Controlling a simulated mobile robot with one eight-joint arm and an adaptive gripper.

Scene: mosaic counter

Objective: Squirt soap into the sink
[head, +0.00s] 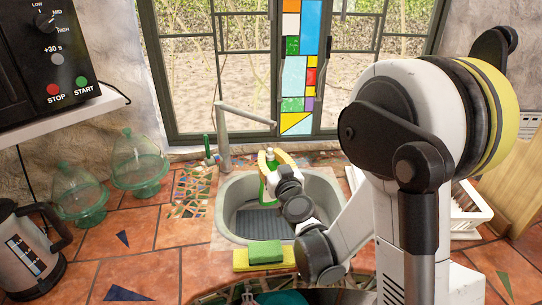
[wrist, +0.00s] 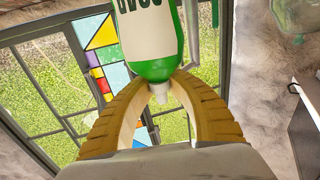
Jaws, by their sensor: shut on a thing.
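My gripper (head: 274,160) is shut on the soap bottle (head: 263,168) at the back of the sink (head: 227,198). In the wrist view, the yellow ribbed fingers (wrist: 160,84) close around the bottle's neck. The green bottle (wrist: 152,70) has a white label with dark, upside-down letters, and its white nozzle (wrist: 160,94) shows between the fingers. The wrist picture is upside down against the window, so the bottle looks about upright, nozzle up. In the head view the gripper hides part of it. Whether it is over the basin or the back rim, I cannot tell.
A faucet (head: 224,150) rises behind the sink at left. A green sponge (head: 265,251) lies on a yellow one (head: 243,261) at the front rim. Glass domes (head: 138,165) and a kettle (head: 28,255) stand left. A white rack (head: 470,212) stands right, partly behind my arm.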

